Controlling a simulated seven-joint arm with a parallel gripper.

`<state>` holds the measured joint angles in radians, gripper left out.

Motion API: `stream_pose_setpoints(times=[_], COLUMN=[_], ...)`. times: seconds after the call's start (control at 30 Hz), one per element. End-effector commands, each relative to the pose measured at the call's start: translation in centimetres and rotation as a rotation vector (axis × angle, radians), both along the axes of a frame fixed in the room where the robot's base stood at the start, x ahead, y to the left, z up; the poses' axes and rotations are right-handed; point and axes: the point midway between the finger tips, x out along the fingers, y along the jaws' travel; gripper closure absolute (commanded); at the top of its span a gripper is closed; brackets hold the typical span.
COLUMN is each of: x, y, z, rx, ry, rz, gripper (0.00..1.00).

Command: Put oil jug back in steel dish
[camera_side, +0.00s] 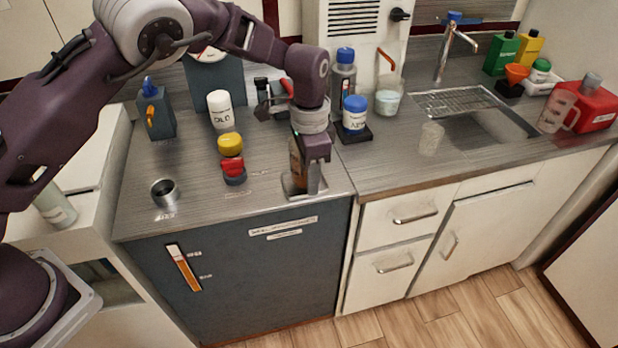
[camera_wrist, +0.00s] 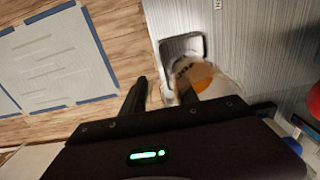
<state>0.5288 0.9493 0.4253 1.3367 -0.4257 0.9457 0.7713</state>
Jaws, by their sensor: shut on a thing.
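The oil jug, with amber contents, (camera_side: 297,158) stands about upright at the front right of the steel counter. My gripper (camera_side: 311,178) is shut on it from above and partly hides it. The shallow steel dish (camera_side: 290,190) is directly below the jug, near the counter's front edge. In the wrist view the jug (camera_wrist: 203,75) shows between and beside my fingers (camera_wrist: 162,88), overlapping the near part of the dish (camera_wrist: 168,46). I cannot tell whether the jug's base touches the dish floor.
A stack of yellow and red caps (camera_side: 231,158) stands left of the jug. A small steel cup (camera_side: 164,192) is farther left. A white jar with a blue lid (camera_side: 355,114) stands close behind right. The sink (camera_side: 480,122) is at right. Counter between cup and stack is clear.

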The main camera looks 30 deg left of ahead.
Motion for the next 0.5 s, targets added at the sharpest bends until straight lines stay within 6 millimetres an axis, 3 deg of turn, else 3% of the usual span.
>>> stream_pose_setpoints(times=[0.1, 0.37, 0.4, 0.5], x=[-0.01, 0.02, 0.02, 0.02], y=[0.01, 0.02, 0.02, 0.02], z=[-1.28, -1.41, -1.49, -1.46], rx=[0.001, 0.0, -0.001, 0.0], ry=[-0.001, -0.001, -0.001, -0.001], rz=[0.0, 0.001, 0.001, 0.001], gripper=[1.0, 1.0, 0.62, 0.43])
